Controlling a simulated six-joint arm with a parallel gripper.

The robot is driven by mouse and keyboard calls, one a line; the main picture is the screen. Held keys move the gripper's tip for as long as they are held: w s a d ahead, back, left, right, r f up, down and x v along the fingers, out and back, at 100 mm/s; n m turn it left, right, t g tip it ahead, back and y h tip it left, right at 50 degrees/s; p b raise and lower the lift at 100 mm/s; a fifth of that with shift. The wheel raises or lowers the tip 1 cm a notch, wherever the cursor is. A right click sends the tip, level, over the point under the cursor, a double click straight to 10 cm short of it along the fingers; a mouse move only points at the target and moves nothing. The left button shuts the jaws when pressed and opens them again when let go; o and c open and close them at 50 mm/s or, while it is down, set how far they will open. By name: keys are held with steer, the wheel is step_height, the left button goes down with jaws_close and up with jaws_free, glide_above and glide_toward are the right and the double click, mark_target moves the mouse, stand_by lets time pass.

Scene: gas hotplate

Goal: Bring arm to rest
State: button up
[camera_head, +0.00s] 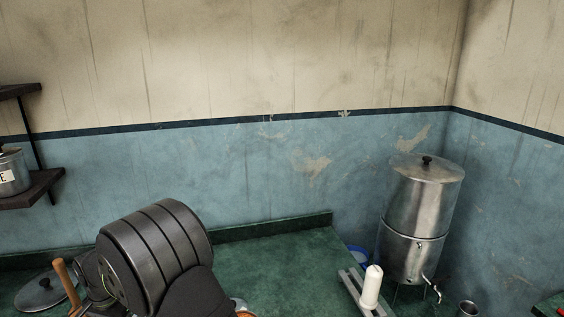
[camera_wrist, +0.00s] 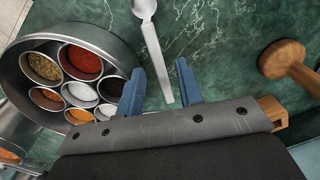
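My gripper (camera_wrist: 158,88) shows in the wrist view with its two blue fingers apart and nothing between them. It hangs above the green counter (camera_wrist: 225,40). A metal spoon (camera_wrist: 153,50) lies on the counter, its handle end pointing toward the space between the fingertips. A round spice tin (camera_wrist: 103,38) with several small cups of spices is left of the fingers. In the head view my dark arm covers part of the counter at the lower left, and the gripper does not show there.
A wooden tool (camera_wrist: 287,60) is to the right in the wrist view. A metal urn (camera_head: 415,215) with a tap stands at the right, near a white cylinder (camera_head: 372,287). A pot lid (camera_head: 42,292) lies at the left, below a shelf (camera_head: 30,190). The counter's back middle (camera_head: 280,255) is clear.

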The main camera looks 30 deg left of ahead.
steer(key=shift+f, duration=1.45)
step_height(320, 180, up, 11)
step_height(320, 180, down, 12)
steer(key=shift+f, duration=0.25)
step_height(320, 180, up, 11)
steer(key=shift+n, duration=0.7)
steer(key=w+d, duration=0.4)
steer(key=w, duration=0.1)
steer(key=w+d, duration=0.4)
steer(key=w, duration=0.1)
steer(key=w+d+r, duration=0.1)
steer(key=w+d, duration=0.3)
steer(key=w, duration=0.2)
steer(key=shift+d+r, duration=0.1)
steer(key=shift+d, duration=0.1)
step_height(320, 180, down, 3)
steer(key=shift+s+f, duration=0.1)
steer(key=shift+s+d+r+t+y, duration=0.2)
steer(key=shift+s+t+y, duration=0.1)
steer(key=shift+t, duration=0.4)
steer(key=shift+s+d+r+t+y, duration=0.15)
steer(key=shift+s+r+t+y, duration=0.1)
steer(key=shift+t, duration=0.45)
